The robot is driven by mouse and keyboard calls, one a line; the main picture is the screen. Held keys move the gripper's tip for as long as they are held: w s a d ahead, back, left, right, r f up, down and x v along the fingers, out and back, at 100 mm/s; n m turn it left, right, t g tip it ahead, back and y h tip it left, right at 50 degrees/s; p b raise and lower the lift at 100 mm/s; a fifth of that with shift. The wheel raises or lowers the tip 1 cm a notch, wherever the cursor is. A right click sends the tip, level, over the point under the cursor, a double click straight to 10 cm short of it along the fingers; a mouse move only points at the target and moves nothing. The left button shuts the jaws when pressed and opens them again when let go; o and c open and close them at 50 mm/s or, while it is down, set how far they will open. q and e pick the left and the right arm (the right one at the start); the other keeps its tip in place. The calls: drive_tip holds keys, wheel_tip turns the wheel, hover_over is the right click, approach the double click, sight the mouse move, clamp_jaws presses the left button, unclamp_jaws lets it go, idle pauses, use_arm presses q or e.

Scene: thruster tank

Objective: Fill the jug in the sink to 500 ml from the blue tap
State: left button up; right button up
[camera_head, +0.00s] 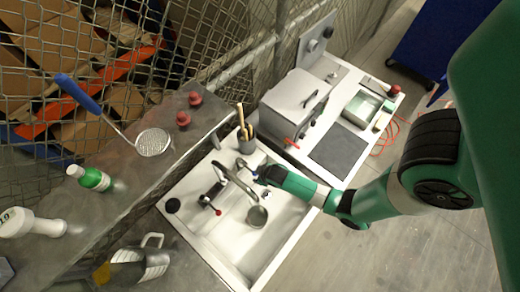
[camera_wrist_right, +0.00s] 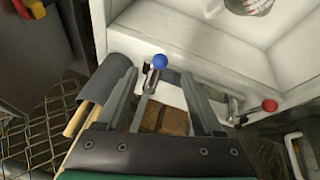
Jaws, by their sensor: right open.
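The jug (camera_head: 257,216) appears as a small round grey vessel in the white sink (camera_head: 222,236), near the spout of the tap (camera_head: 236,178). Part of it shows at the top of the right wrist view (camera_wrist_right: 248,4); its water level cannot be read. The blue tap knob (camera_wrist_right: 159,61) sits on a metal lever at the sink's back ledge. My right gripper (camera_wrist_right: 158,74) is open, with the blue knob and lever between its fingertips. In the head view the right gripper (camera_head: 262,178) is beside the tap. My left gripper is not in view.
A red tap knob (camera_wrist_right: 269,105) stands on the same ledge; it also shows in the head view (camera_head: 218,212). A grey holder with wooden utensils (camera_head: 245,130) stands close to the right gripper. A metal pitcher (camera_head: 155,262) and a green-white bottle (camera_head: 92,179) are on the left counter.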

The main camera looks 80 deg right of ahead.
sight(246, 167)
drive_tip(key=b+x, duration=0.5)
drive_tip(key=x, duration=0.1)
drive_tip(key=shift+w+f, duration=0.1)
drive_tip(key=shift+f, duration=0.15)
drive_tip(key=shift+d, duration=0.1)
drive_tip(key=shift+r, duration=0.1)
clamp_jaws()
